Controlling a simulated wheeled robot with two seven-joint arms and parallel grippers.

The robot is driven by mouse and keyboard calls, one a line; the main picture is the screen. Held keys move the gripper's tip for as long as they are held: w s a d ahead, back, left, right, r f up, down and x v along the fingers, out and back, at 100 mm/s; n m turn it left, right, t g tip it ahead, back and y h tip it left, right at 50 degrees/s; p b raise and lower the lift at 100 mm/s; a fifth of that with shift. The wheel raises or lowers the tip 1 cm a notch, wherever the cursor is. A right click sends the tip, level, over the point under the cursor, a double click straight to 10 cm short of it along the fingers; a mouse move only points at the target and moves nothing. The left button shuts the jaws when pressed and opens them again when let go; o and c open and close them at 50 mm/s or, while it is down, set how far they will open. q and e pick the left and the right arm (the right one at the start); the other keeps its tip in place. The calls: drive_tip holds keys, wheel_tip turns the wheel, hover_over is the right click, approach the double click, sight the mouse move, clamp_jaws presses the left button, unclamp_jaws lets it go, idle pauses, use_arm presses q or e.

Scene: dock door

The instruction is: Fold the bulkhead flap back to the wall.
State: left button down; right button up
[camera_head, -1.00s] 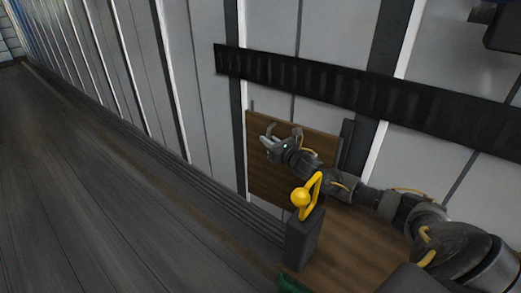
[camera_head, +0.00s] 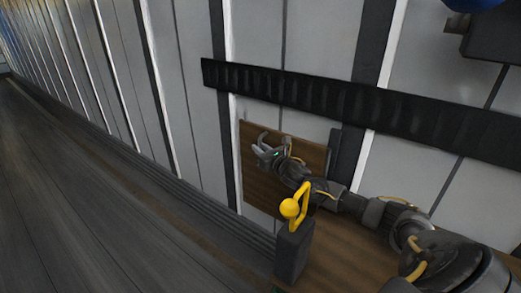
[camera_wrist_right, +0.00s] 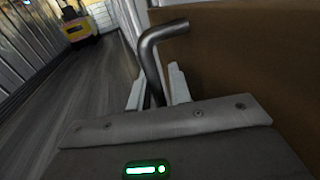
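The bulkhead flap appears to be the brown wooden panel (camera_head: 265,190), standing against the ribbed grey wall. It fills the upper right of the right wrist view (camera_wrist_right: 245,55). A bent grey metal handle (camera_wrist_right: 153,60) comes off the panel in that view. My right gripper (camera_head: 272,142) is in front of the panel's upper part. In the wrist view its two pale fingers (camera_wrist_right: 157,92) stand apart, with the handle's lower end between them and gaps visible beside it. My left gripper is not in view.
A dark post (camera_head: 293,252) with a yellow ball-ended lever (camera_head: 290,208) stands just in front of the panel, close to my right arm. A black rail (camera_head: 340,100) crosses the wall above. The grey floor (camera_head: 90,220) at left is clear. A yellow vehicle (camera_wrist_right: 80,27) stands far off.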

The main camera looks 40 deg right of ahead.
drive_tip(key=shift+s, duration=0.15)
drive_tip(key=s, duration=1)
drive_tip(key=shift+s+a, duration=0.2)
drive_tip(key=shift+s, duration=0.05)
idle(0.4)
